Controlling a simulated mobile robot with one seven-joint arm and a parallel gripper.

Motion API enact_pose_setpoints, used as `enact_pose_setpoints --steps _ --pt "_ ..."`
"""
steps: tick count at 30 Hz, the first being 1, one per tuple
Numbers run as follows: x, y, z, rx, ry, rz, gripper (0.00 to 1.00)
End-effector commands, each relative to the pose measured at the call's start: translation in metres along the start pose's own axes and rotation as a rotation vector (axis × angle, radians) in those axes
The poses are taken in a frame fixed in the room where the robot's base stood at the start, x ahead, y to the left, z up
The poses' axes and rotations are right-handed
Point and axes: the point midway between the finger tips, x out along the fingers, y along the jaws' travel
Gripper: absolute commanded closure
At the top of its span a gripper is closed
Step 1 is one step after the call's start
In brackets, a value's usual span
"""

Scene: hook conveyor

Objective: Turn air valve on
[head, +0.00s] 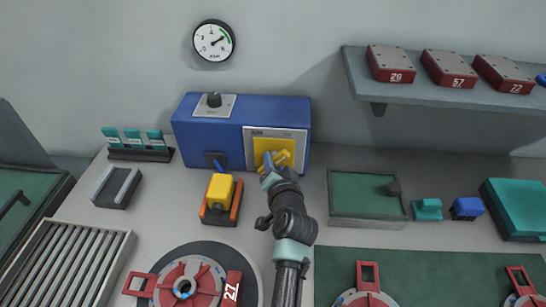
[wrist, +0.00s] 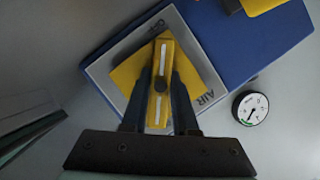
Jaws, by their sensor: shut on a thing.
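The air valve is a yellow handle (wrist: 160,82) with white stripes and a dark centre pivot. It sits on a yellow plate on the light panel (wrist: 212,86) marked AIR. That panel (head: 247,142) is on the front right of a blue box (head: 183,129). In the wrist view, my gripper (wrist: 161,84) has one dark finger on each side of the handle and is shut on it. The handle stands slanted to the edges of the panel. In the head view, my gripper (head: 273,163) partly hides the handle and the yellow plate.
A round gauge (head: 213,41) hangs on the wall above the box; it shows in the wrist view too (wrist: 250,108). A yellow block (head: 219,188) on an orange-sided stand is left of my arm. A green-floored tray (head: 367,219) is to the right. A shelf (head: 440,97) holds red boxes.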

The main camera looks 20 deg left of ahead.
Motion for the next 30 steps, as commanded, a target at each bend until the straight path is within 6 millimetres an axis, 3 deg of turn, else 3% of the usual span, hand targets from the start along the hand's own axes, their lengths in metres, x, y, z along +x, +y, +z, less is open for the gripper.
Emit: enact_pose_setpoints --steps 18,30 --pt "-0.0002 -0.0012 0.0003 -0.498 -0.002 0.205 1.00" --pt "0.0001 -0.0001 0.0006 -0.649 -0.001 0.268 1.00"
